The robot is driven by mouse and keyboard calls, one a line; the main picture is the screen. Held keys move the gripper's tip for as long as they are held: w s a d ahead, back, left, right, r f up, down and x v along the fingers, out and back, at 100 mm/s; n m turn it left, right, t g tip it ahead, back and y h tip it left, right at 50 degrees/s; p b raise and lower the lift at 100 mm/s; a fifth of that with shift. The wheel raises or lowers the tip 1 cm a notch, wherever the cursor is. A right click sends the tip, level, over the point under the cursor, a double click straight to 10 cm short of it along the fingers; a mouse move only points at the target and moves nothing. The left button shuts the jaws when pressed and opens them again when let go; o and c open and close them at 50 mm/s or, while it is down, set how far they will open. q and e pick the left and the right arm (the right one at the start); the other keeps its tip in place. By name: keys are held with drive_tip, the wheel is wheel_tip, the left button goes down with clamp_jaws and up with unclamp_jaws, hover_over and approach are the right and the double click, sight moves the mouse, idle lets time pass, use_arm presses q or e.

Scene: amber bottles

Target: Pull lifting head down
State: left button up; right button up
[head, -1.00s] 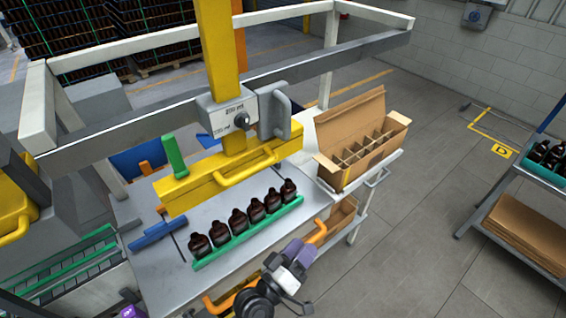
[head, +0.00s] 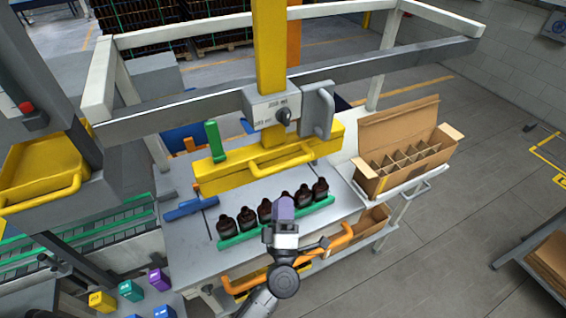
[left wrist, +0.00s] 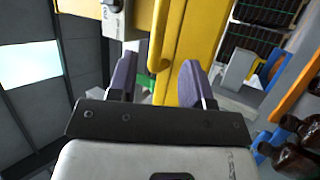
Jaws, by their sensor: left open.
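The yellow lifting head (head: 270,158) hangs from a yellow column (head: 270,50) above the worktable, with a curved yellow handle (head: 283,162) on its front. My left gripper (head: 284,206) has purple fingers and is below and in front of the handle, apart from it in the head view. In the left wrist view my left gripper (left wrist: 158,82) is open, and the yellow handle bar (left wrist: 160,32) shows ahead between the fingertips. Brown bottles (head: 247,217) stand in a row on a green strip under the head; my gripper hides part of the row. My right gripper is not in view.
An open cardboard box (head: 400,160) with dividers stands right of the table (head: 185,240). An orange bent handle (head: 335,240) sits at the table's front edge. A grey beam (head: 180,110) crosses behind the head. Coloured blocks (head: 132,291) lie at lower left.

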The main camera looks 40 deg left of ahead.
sight(283, 167)
use_arm(q)
drive_tip(key=shift+p+x, duration=1.55)
drive_tip(key=shift+x, duration=3.45)
drive_tip(key=c, duration=0.8)
clamp_jaws()
